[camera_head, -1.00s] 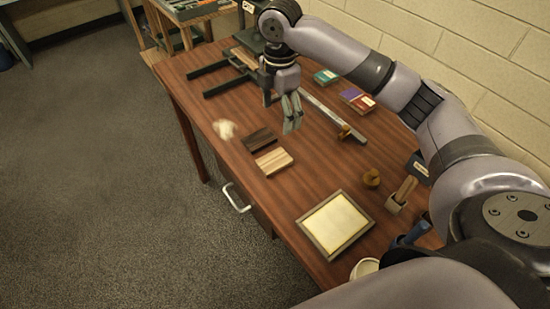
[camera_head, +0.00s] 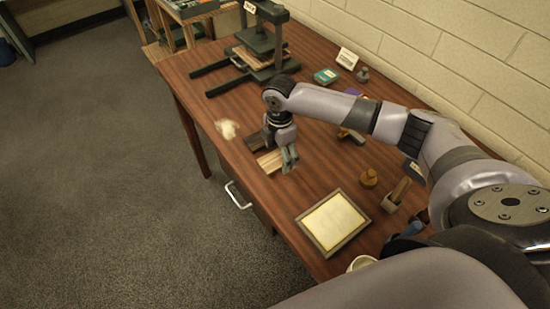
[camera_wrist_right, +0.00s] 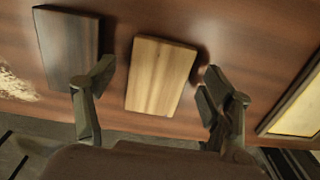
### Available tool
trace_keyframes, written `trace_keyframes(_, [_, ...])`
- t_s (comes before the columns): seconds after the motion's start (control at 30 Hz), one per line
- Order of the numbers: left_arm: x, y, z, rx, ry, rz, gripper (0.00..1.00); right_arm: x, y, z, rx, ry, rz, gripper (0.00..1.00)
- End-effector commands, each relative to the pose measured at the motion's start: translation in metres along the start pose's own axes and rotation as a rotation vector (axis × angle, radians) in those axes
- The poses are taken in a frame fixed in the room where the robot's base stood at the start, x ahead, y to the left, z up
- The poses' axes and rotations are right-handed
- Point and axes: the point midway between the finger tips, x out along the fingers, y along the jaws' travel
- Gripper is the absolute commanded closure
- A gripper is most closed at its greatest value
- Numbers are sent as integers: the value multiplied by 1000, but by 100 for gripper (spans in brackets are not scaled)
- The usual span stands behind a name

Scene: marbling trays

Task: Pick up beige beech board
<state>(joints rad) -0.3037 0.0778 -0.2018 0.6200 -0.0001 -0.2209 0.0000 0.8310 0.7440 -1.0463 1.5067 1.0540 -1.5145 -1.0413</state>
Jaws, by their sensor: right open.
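The beige beech board (camera_head: 268,162) lies flat on the wooden table, partly hidden by my right gripper in the head view. In the right wrist view the beech board (camera_wrist_right: 160,76) shows whole, pale with light grain. My right gripper (camera_head: 289,163) is over the board's right side in the head view. In the wrist view my right gripper (camera_wrist_right: 153,82) is open, with one finger on each side of the board and a gap to it. I cannot tell the exact height above the table. My left gripper is not in view.
A dark brown board (camera_wrist_right: 68,45) lies close beside the beech board. A fluffy pale tuft (camera_head: 227,129) is near the table's front edge. A framed cream tray (camera_head: 334,222) lies to the right. A dark press (camera_head: 262,50) stands at the back. Bare table (camera_head: 310,185) lies between board and tray.

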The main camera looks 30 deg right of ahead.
Motion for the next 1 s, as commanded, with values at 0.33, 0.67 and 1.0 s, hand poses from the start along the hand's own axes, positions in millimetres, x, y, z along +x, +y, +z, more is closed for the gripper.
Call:
trace_keyframes(0.33, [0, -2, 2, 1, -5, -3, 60, 4, 0, 0, -1, 0, 1, 30])
trace_keyframes(0.67, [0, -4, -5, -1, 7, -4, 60, 4, 0, 0, -1, 0, 1, 52])
trace_keyframes(1.0, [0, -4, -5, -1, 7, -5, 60, 4, 0, 0, 0, -1, 1, 74])
